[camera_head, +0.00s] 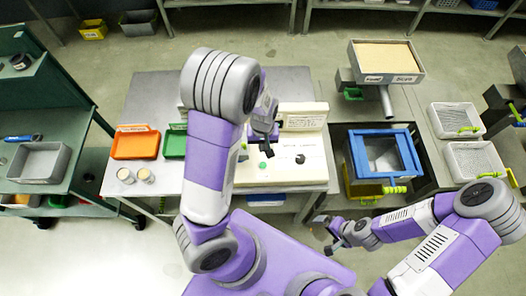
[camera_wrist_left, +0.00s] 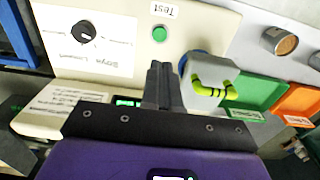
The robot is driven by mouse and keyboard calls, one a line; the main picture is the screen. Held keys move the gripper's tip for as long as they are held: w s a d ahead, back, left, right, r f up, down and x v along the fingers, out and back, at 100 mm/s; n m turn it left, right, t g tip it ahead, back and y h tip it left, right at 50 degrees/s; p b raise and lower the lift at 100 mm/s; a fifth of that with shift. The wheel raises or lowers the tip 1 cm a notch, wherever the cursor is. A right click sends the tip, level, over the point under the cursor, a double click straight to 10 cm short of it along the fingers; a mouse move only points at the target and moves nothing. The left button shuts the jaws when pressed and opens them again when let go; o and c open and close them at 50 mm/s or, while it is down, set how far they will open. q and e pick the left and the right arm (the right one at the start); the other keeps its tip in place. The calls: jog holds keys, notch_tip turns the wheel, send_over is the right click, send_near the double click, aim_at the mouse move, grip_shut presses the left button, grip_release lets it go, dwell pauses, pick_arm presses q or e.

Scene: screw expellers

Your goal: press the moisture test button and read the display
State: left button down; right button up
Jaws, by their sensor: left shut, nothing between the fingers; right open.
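The cream moisture tester (camera_head: 285,172) stands on the grey bench, partly hidden by my left arm. In the left wrist view its panel has a round green button (camera_wrist_left: 159,34) beside a "Test" label (camera_wrist_left: 164,10) and a black dial (camera_wrist_left: 84,32). A lit green display (camera_wrist_left: 126,102) is mostly hidden behind my gripper, and I cannot read it. My left gripper (camera_head: 264,148) is over the tester, shut and empty. In the wrist view its closed fingertips (camera_wrist_left: 161,66) appear just short of the button; contact is not visible. My right gripper (camera_head: 336,236) is open and empty, away from the tester.
A grey container with a yellow-green handle (camera_wrist_left: 208,92) is beside the tester. Orange (camera_head: 135,145) and green (camera_head: 174,145) trays and two small cups (camera_head: 135,175) are to the left. A blue-framed box (camera_head: 384,152) stands to the right.

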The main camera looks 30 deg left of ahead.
aim_at(263, 165)
pick_arm(q)
notch_tip(263, 165, down, 13)
jog(key=shift+r+b, duration=0.1)
jog(key=shift+b, duration=0.85)
